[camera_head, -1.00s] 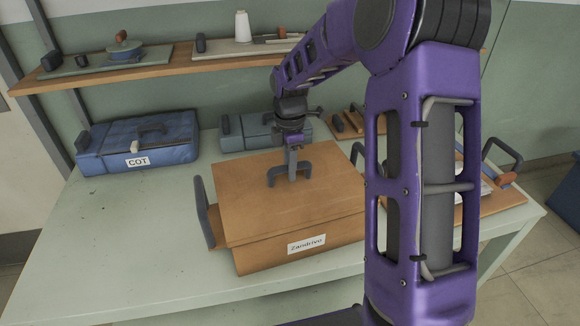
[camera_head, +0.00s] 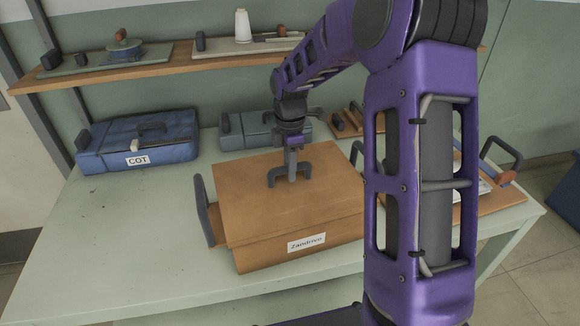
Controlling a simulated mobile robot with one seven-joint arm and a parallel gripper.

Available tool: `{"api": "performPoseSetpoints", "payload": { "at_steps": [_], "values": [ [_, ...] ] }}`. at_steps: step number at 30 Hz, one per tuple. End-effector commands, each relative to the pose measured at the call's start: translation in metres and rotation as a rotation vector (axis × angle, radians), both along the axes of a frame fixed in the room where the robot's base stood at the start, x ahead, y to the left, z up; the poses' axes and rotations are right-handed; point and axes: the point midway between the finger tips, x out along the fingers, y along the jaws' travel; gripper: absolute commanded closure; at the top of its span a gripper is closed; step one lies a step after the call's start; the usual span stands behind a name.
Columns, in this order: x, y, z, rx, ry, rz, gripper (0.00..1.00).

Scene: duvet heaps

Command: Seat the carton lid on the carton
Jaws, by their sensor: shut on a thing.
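The brown carton (camera_head: 262,257) stands on the pale green table, with a label reading "Zandrivo" on its front. The carton lid (camera_head: 255,210) is a flat brown panel with a dark arched handle (camera_head: 273,180). It lies over the carton's top, and its front edge follows the box's front; I cannot tell whether it is fully down all round. My gripper (camera_head: 292,174) points straight down and is shut on the lid's handle. My arm hides the carton's right side.
A blue case (camera_head: 170,142) labelled "COT" stands at the back left. A grey-green case (camera_head: 240,132) sits behind the carton. A wooden shelf (camera_head: 180,65) runs along the wall above. The table's left front (camera_head: 100,255) is clear. A tray with a handle (camera_head: 505,200) is at the right.

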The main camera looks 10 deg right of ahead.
Motion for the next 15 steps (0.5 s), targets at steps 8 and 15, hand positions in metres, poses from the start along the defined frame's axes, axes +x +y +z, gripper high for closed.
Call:
{"api": "performPoseSetpoints", "payload": {
  "at_steps": [8, 15],
  "values": [
    [0.000, 0.000, -0.008, 0.000, 0.000, 0.000, 1.00],
    [0.000, 0.000, -0.014, 0.000, 0.000, 0.000, 1.00]
  ]
}}
